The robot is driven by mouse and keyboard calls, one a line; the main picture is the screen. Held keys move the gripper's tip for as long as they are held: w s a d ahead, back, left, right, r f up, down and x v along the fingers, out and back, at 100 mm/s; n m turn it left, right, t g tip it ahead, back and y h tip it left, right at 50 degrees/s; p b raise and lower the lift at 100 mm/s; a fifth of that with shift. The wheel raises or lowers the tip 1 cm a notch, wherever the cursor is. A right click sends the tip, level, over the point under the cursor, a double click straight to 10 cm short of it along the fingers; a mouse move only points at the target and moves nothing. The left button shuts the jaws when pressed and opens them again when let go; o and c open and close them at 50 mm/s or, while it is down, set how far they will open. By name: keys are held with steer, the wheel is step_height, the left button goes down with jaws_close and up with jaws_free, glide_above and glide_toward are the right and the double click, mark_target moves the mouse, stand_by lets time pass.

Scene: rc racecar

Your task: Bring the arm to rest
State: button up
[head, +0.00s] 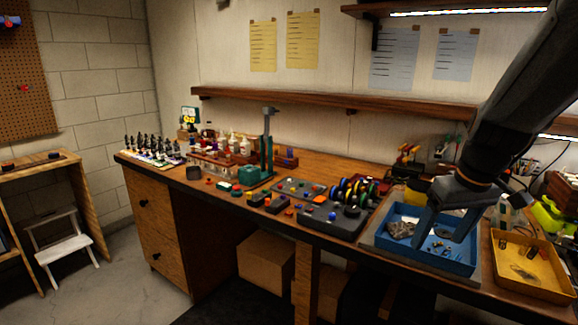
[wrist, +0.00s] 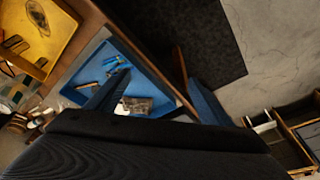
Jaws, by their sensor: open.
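My gripper (head: 447,232) hangs from my dark arm at the right of the head view. Its two grey-blue fingers point down over the blue tray (head: 462,268), and they are spread with nothing between them. In the wrist view, the fingers of my gripper (wrist: 160,95) show apart, one over the blue tray (wrist: 152,70) and one beside the bench edge. A grey lump (head: 400,229) and small parts lie in the tray. Whether the fingertips touch the tray cannot be told.
The wooden bench (head: 340,172) is crowded. A yellow tray (head: 545,283) with small parts stands right of the blue tray. A dark box with coloured wheels (head: 335,222) stands left of it. A wall shelf (head: 300,105) runs behind. The floor (head: 110,285) at the left front is clear.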

steer(key=s+a+f+m+g, duration=0.1)
steer(key=s+a+f+g, duration=0.1)
steer(key=s+a+f, duration=0.8)
steer(key=a+f, duration=0.1)
steer(key=a, duration=0.1)
steer(key=shift+s+a+f+m+h, duration=0.3)
steer(key=shift+s+a+f+m, duration=0.05)
steer(key=shift+s+f+m, duration=0.05)
